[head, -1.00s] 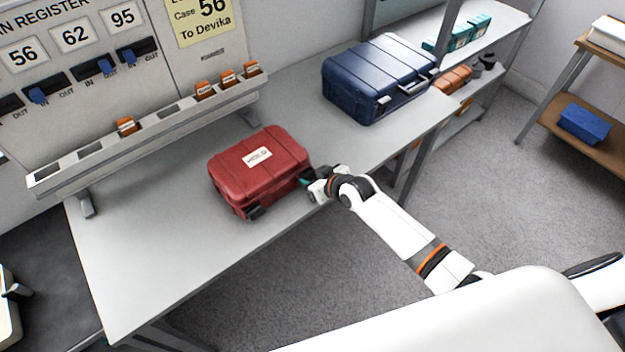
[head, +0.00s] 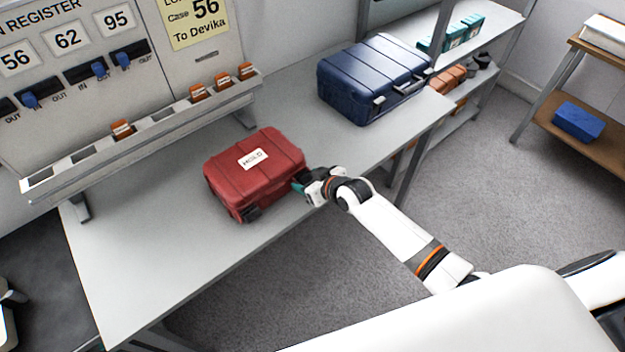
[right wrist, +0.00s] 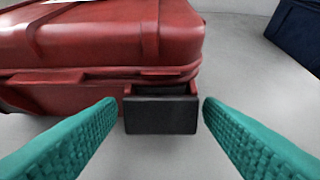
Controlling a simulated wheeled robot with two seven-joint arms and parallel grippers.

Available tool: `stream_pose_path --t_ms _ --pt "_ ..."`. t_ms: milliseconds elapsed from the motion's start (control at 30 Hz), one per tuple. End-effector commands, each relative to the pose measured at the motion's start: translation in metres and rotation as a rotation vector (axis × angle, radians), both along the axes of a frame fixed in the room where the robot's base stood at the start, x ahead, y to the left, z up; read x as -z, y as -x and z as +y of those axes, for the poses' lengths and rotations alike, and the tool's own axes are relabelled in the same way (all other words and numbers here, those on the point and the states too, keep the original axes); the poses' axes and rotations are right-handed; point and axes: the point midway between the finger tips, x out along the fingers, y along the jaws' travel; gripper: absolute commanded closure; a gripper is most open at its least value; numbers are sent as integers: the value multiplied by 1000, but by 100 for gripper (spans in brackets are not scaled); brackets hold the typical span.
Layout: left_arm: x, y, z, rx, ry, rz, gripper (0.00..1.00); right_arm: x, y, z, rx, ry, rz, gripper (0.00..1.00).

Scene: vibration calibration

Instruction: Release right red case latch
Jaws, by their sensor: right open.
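The red case (head: 228,176) lies shut on the grey table, with a white label marked HOLD on its lid. Its right latch is a dark grey flap (right wrist: 162,114) on the front face, between red brackets, in the right wrist view. My right gripper (head: 299,187) is at the case's front right corner. In the right wrist view the teal fingers (right wrist: 159,108) are open, one on each side of the latch, with a gap at each side. The left dark latch (head: 252,213) shows in the head view; the gripper hides the right one there. My left gripper is not in view.
A navy case (head: 350,75) stands behind on the same table (head: 140,250). A slotted rail (head: 160,130) with orange tags runs along the back, under a register board (head: 110,45). The table left of the red case is clear.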

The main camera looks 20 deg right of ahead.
Motion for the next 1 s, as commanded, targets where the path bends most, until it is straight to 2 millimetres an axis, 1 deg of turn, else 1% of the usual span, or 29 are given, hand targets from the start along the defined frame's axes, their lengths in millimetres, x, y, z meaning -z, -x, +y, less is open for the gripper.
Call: stream_pose_path --t_ms 167,500,600,700,800,1000 --pt "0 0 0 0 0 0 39 -8 13 -6 0 2 0 39" --pt "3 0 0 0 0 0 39 -47 67 -26 -2 2 -1 39" --pt "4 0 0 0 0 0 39 -56 79 -31 0 1 -1 39" --pt "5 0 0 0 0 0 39 -62 87 -34 0 1 -1 39" --pt "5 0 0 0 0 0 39 -66 91 -36 0 1 -1 39" --pt "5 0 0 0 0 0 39 -67 92 -36 1 1 0 39"
